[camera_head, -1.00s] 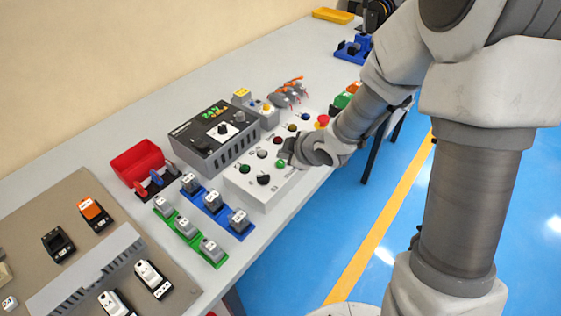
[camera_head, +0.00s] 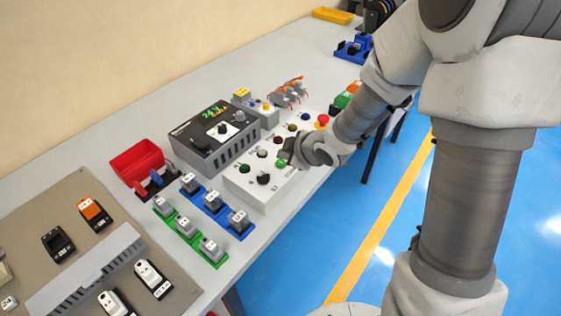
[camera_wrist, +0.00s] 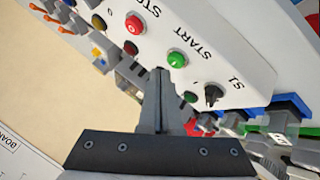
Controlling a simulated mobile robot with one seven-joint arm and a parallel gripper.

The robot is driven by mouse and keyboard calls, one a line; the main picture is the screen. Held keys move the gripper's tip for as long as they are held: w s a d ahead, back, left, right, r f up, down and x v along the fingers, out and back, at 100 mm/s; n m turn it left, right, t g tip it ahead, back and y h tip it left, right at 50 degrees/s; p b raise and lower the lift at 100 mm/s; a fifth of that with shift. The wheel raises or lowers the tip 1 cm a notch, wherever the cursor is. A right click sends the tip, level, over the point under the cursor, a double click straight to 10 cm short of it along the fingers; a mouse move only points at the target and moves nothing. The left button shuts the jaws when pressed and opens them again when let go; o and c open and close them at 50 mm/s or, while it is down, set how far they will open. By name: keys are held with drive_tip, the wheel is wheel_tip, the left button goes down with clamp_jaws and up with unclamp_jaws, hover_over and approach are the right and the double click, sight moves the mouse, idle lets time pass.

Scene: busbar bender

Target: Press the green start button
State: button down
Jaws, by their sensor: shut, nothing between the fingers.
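The green start button (camera_wrist: 176,59) is a round bright green cap beside the word START on a white control box (camera_wrist: 235,70). In the head view the button (camera_head: 281,163) shows just below my gripper's tip. My gripper (camera_wrist: 160,72) is shut and empty. In the wrist view its tips appear just below and left of the button. Whether they touch the box cannot be told. In the head view my gripper (camera_head: 285,156) is over the front part of the control box (camera_head: 262,192), partly hidden by my wrist.
A red button (camera_wrist: 134,24) and a black S1 knob (camera_wrist: 213,95) flank the start button. A dark green button (camera_head: 244,169) sits nearby on the box. A grey power supply (camera_head: 214,136) stands behind. Terminal blocks on blue (camera_head: 240,233) and green rails lie left.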

drive_tip(key=shift+f, duration=0.4)
drive_tip(key=shift+f+b, duration=0.4)
drive_tip(key=shift+b, duration=0.3)
drive_tip(key=shift+r, duration=0.1)
idle(0.4)
drive_tip(key=shift+r+p, duration=0.75)
drive_tip(key=shift+p, duration=0.05)
wheel_tip(320, 180, up, 5)
drive_tip(key=p, duration=0.4)
drive_tip(key=shift+p, duration=0.3)
idle(0.3)
